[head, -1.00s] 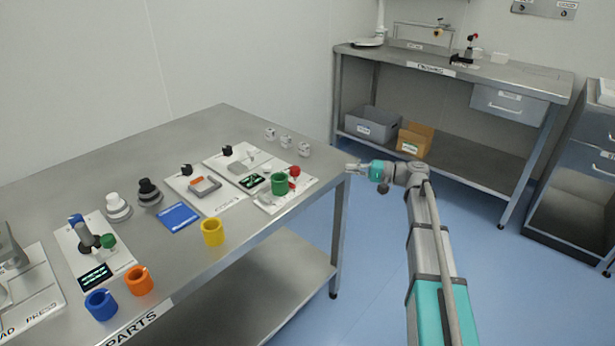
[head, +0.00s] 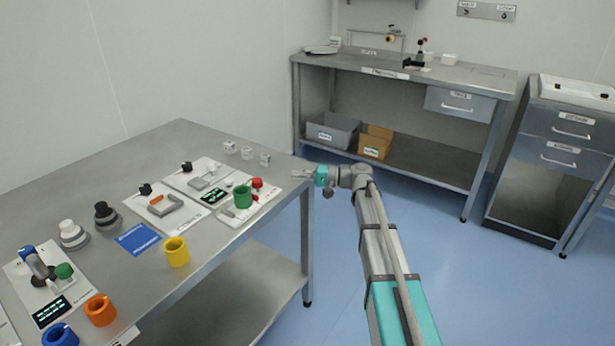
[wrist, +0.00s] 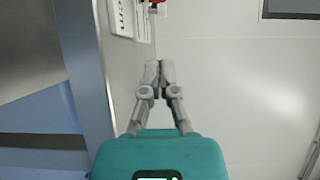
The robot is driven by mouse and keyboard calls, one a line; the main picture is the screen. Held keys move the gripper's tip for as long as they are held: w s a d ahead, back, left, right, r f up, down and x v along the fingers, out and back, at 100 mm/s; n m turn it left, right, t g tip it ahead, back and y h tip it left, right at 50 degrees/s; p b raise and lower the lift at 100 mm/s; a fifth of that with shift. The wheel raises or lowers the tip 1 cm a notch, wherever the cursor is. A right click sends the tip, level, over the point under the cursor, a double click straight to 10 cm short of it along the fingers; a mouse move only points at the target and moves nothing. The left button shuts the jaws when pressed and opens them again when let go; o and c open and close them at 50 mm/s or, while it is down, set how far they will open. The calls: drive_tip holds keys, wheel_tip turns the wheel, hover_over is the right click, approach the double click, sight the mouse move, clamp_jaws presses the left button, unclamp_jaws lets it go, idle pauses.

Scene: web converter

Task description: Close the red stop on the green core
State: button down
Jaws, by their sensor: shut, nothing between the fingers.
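The green core (head: 243,196) stands upright on a white fixture plate at the right end of the parts table. The red stop (head: 257,183) is a red knob just behind and right of the core. In the wrist view a bit of red (wrist: 155,3) shows at the top edge, cut off by the frame. My gripper (head: 300,174) is beyond the table's right corner, right of the red stop and apart from it. In the wrist view my gripper's fingertips (wrist: 159,68) are together and hold nothing.
A yellow core (head: 176,251), an orange core (head: 100,309) and a blue core (head: 60,336) stand along the table's front. Small white blocks (head: 247,153) sit at the back right. The table edge (head: 270,221) lies near my arm. A second bench (head: 450,80) stands behind.

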sight(261, 184)
drive_tip(key=a, duration=0.5)
drive_tip(key=shift+w+a, duration=0.15)
drive_tip(key=shift+w, duration=0.25)
drive_tip(key=shift+s+a, duration=0.8)
drive_tip(key=shift+s, duration=0.05)
drive_tip(key=shift+s+a, duration=0.4)
drive_tip(key=shift+a, duration=0.3)
drive_tip(key=shift+s+a, duration=0.95)
drive_tip(key=shift+s, duration=0.3)
drive_tip(key=shift+w, duration=0.1)
drive_tip(key=shift+d, duration=0.15)
